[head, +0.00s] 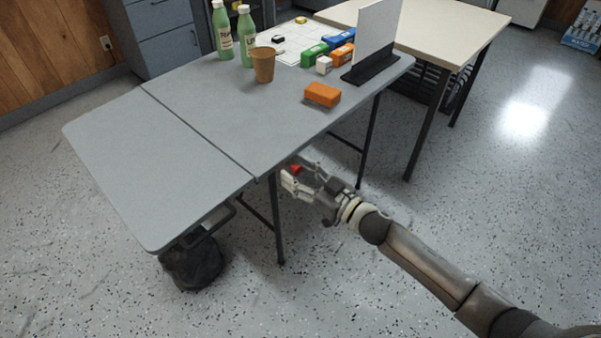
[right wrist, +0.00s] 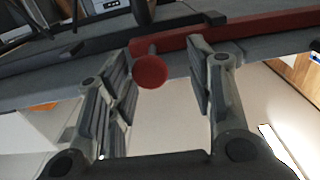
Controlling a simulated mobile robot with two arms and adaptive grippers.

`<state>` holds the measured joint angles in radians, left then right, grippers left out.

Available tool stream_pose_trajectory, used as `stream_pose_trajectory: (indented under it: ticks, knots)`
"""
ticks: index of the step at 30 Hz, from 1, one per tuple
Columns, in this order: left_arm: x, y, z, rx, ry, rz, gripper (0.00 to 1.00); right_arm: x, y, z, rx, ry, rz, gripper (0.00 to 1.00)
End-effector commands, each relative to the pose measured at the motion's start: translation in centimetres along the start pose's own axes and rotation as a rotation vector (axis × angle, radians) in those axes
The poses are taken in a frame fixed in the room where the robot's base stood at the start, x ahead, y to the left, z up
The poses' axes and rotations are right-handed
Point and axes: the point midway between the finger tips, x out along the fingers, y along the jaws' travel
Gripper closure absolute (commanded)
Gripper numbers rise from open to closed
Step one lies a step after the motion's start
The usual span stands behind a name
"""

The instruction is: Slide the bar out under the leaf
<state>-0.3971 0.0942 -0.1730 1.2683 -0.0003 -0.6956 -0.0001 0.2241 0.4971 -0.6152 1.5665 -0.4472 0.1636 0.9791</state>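The grey folding table (head: 215,105) has a leaf (head: 145,165) at its left, which looks level with the top across a dark seam. My right gripper (head: 292,174) is at the table's near edge, low beside the main top, with a red piece (head: 295,169) between its fingers. In the right wrist view a red bar (right wrist: 255,31) runs under the table, with a round red knob (right wrist: 151,72) on a short stem. The fingers of my right gripper (right wrist: 168,68) are apart, one each side of the knob, with a gap at the right. My left gripper is out of view.
A black bag (head: 192,264) is below the leaf's near corner. Green bottles (head: 222,32), a brown cup (head: 263,65), an orange block (head: 322,94) and several coloured boxes are on the main top. The leaf's surface is bare. A cream table (head: 430,32) stands behind.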

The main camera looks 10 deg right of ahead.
Motion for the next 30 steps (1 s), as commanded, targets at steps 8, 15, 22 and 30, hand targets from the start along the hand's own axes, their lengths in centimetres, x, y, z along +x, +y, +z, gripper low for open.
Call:
stream_pose_trajectory:
  ticks: [8, 15, 22, 30]
  knots:
    - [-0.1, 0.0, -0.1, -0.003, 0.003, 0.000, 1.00, -0.5, 0.3, 0.0, -0.002, -0.002, 0.005, 0.51]
    - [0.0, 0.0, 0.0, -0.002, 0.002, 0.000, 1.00, -4.0, 0.2, 0.1, -0.001, -0.004, 0.004, 0.51]
    - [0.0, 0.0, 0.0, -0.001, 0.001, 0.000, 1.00, -8.1, 0.1, 0.1, 0.000, -0.004, 0.003, 0.51]
    - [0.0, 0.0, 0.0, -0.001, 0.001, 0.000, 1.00, -11.2, 0.1, 0.1, 0.000, -0.002, 0.002, 0.51]
